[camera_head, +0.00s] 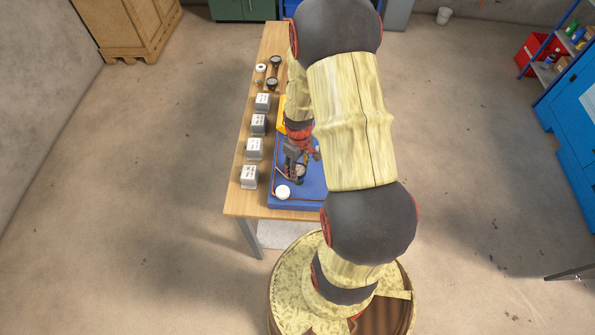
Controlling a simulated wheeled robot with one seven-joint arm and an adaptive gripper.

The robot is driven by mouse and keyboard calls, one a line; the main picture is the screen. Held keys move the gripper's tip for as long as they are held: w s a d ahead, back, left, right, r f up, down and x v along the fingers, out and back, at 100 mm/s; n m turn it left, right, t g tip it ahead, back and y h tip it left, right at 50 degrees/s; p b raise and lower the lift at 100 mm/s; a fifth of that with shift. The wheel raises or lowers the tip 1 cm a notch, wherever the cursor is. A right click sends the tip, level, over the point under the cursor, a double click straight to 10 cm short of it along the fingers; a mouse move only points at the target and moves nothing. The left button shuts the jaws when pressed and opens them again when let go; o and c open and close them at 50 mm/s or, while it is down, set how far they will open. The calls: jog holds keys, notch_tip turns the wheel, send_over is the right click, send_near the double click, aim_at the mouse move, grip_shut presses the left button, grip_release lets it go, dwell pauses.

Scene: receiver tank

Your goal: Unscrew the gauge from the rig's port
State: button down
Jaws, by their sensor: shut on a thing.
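The rig has a blue base (310,188) that lies on the wooden table, partly hidden under my arm. My gripper (298,172) points down over the left part of this base. Its fingers are shut on a small round dark-rimmed thing with a pale face, which looks like the gauge (300,171). The port is hidden under the gripper, so I cannot tell how far the gauge sits in it. A white round disc (283,192) is at the base's front left corner, just beside the gripper.
Several grey labelled boxes (254,149) stand in a row along the table's left side (238,195). Dark round-ended parts (274,72) and a white ring (260,68) lie farther back. Blue shelving (575,95) stands far right.

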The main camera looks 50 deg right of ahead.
jog(key=n, duration=1.3)
jog(key=shift+r, duration=0.1)
jog(key=shift+r+p, duration=2.2)
jog(key=shift+r, duration=0.85)
jog(key=shift+f, duration=0.1)
